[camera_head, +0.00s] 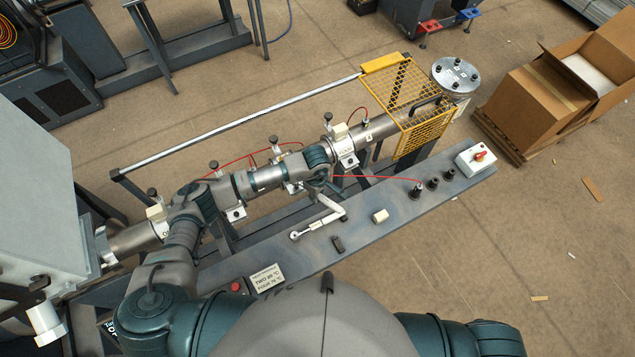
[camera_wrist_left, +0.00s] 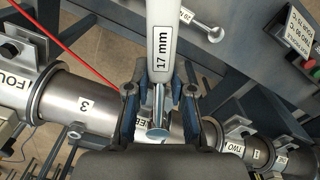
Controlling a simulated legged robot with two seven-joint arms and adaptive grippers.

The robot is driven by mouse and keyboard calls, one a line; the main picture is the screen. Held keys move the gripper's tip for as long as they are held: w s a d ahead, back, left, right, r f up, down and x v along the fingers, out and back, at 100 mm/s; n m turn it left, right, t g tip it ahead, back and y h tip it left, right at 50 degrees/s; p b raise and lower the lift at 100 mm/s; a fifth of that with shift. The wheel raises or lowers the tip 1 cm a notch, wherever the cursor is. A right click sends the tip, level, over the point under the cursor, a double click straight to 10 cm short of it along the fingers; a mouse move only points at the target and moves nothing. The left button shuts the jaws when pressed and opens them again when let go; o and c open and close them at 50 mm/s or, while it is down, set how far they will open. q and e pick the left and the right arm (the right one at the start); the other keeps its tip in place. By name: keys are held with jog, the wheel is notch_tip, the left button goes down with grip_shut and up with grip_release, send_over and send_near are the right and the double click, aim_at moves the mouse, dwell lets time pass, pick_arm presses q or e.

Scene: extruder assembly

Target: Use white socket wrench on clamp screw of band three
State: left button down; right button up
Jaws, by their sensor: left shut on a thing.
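My left gripper (camera_head: 318,172) is over the barrel and shut on the white socket wrench (camera_head: 331,202), which shows "17 mm" on its handle in the left wrist view (camera_wrist_left: 161,50). The wrench's metal end (camera_wrist_left: 157,131) sits between the fingers, over the band three area. Band three (camera_wrist_left: 175,127) is mostly hidden behind the fingers; only part of its lettering shows. A barrel label "3" (camera_wrist_left: 83,105) is to its left. I cannot tell whether the wrench touches the clamp screw. My right gripper is out of view.
A second white wrench (camera_head: 318,223) lies on the grey rail. A small white block (camera_head: 380,216), black knobs (camera_head: 433,184) and a switch box (camera_head: 476,158) sit along it. A yellow mesh guard (camera_head: 425,130) covers the barrel's far end. A temperature sign (camera_head: 265,278) is at the front.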

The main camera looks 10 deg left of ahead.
pick_arm(q)
jog(key=shift+s, duration=0.1)
dwell(1.0)
jog(key=shift+f+b, duration=0.95)
jog(key=shift+b, duration=0.25)
jog(key=shift+d, duration=0.1)
jog(key=w+n, duration=0.1)
jog(key=w+n+b, duration=0.1)
jog(key=shift+w+d+f+n+b, duration=0.1)
jog(key=shift+d+n+b, duration=0.2)
jog(key=shift+d+n, duration=0.1)
jog(key=shift+r+b, duration=0.3)
jog(key=shift+r, duration=0.5)
dwell(0.5)
jog(key=shift+r, duration=0.45)
dwell(0.4)
